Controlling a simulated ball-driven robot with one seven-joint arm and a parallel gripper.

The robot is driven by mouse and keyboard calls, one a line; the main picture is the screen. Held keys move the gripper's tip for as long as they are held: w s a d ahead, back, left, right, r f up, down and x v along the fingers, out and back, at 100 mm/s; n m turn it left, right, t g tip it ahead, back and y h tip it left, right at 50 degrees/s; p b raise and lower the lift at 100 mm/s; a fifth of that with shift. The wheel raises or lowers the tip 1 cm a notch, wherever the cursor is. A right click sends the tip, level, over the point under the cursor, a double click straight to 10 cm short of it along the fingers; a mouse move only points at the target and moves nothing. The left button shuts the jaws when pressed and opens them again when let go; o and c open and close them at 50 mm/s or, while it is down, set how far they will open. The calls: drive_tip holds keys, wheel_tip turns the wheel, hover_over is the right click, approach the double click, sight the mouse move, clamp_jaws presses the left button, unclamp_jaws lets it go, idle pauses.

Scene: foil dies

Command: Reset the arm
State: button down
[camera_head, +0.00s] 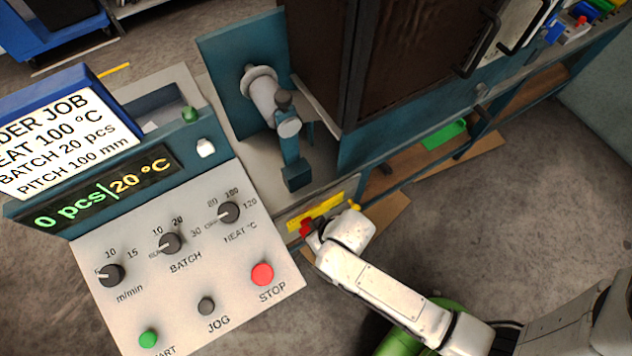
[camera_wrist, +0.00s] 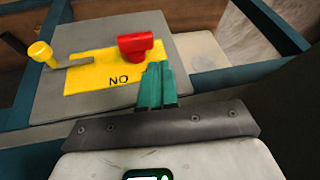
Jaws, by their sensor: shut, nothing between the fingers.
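My white arm reaches in from the lower right in the head view, and my gripper (camera_head: 316,238) is at a grey panel on the front of the machine. In the wrist view my gripper (camera_wrist: 157,84) shows its green fingers together, with nothing between them. Just beyond the fingertips is a red knob (camera_wrist: 134,43) on a yellow plate (camera_wrist: 90,75) marked "NO". I cannot tell whether the fingertips touch the knob. The red knob (camera_head: 306,229) is partly visible in the head view. A yellow lever knob (camera_wrist: 40,53) is at the plate's left end.
A control console (camera_head: 190,270) with dials, buttons and a display reading "0 pcs | 20 °C" stands left. A blue-green machine with a dark door (camera_head: 420,60) fills the top. A green tray (camera_head: 444,134) lies on a lower shelf. Floor at right is clear.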

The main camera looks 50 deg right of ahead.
drive_tip(key=shift+s+d+r, duration=0.15)
drive_tip(key=shift+s+r, duration=0.15)
drive_tip(key=shift+r, duration=0.35)
drive_tip(key=s+d+r+g, duration=0.2)
drive_tip(key=s+d+r, duration=0.2)
drive_tip(key=r, duration=0.3)
drive_tip(key=s+d+r+g+h, duration=0.1)
drive_tip(key=s+d+r, duration=0.3)
drive_tip(key=r, duration=0.3)
drive_tip(key=shift+s+d+n+g, duration=0.3)
drive_tip(key=shift+g, duration=0.1)
